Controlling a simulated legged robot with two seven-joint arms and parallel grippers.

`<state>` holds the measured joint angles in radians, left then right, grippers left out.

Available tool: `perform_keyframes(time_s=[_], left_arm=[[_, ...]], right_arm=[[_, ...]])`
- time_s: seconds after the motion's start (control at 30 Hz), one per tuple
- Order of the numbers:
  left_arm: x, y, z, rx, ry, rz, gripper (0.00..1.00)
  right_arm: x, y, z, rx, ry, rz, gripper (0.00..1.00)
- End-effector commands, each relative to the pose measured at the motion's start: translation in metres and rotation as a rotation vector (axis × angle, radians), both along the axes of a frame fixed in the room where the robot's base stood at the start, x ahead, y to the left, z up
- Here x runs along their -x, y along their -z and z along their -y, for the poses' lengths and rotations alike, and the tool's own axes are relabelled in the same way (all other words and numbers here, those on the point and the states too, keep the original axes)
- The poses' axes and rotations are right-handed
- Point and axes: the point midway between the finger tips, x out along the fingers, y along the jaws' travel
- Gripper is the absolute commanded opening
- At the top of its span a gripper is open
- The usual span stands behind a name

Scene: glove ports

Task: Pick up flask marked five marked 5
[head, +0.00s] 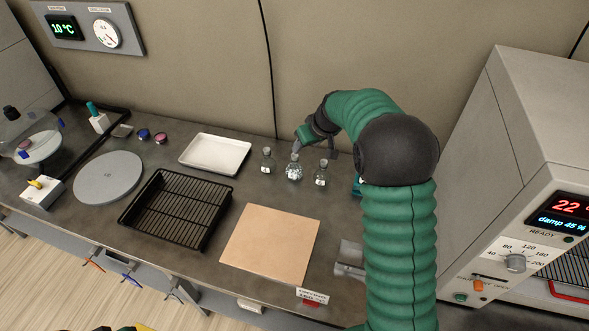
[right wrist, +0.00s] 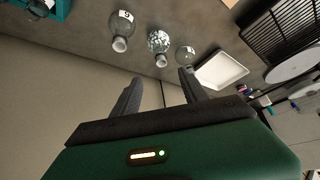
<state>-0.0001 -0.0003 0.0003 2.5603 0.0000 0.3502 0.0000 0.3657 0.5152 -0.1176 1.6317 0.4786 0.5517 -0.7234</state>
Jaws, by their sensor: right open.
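Three small glass flasks stand in a row on the grey bench: a left one (head: 266,162), a middle one with speckled contents (head: 294,170) and a right one (head: 321,175). My right gripper (head: 314,150) is open and empty, just behind the middle and right flasks. In the right wrist view its fingers (right wrist: 158,92) point toward the speckled flask (right wrist: 158,42), with the other clear flasks (right wrist: 121,25) (right wrist: 186,55) on either side. My left gripper is out of view.
A white tray (head: 215,153), black wire rack (head: 161,210) and round grey plate (head: 108,177) lie left of the flasks. A tan board (head: 270,243) lies in front. An oven-like unit (head: 520,170) stands right. The wall (head: 320,50) is close behind.

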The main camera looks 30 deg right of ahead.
Motion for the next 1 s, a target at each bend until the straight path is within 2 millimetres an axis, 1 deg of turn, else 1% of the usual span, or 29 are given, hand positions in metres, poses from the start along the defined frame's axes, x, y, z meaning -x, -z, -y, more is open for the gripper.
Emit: perform_keyframes(time_s=[0.03,0.1,0.2,0.3,0.5,0.63,0.73,0.83,0.97,1.0], left_arm=[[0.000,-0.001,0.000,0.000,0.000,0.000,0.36],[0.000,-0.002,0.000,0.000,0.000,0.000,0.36],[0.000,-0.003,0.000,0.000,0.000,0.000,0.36],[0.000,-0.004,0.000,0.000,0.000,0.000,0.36],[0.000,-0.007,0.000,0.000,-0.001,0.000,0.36],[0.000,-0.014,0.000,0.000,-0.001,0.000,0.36],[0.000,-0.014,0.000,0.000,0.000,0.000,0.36],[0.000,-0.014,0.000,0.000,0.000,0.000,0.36],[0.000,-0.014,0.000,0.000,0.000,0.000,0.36],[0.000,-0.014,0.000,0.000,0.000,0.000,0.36]], right_arm=[[-0.007,0.014,-0.004,-0.002,-0.003,-0.007,0.51],[-0.017,0.030,-0.005,0.002,-0.004,-0.008,0.51],[-0.032,0.053,-0.007,0.004,-0.006,-0.009,0.51],[-0.043,0.070,-0.007,0.006,-0.005,-0.007,0.51],[-0.052,0.088,-0.001,0.004,-0.004,-0.004,0.51],[-0.064,0.109,0.005,0.003,-0.004,-0.006,0.51],[-0.072,0.123,0.006,0.003,-0.004,-0.006,0.51],[-0.075,0.128,0.005,0.004,-0.003,-0.004,0.51],[-0.075,0.127,0.005,0.005,-0.003,-0.003,0.51],[-0.075,0.126,0.004,0.005,-0.004,-0.003,0.50]])
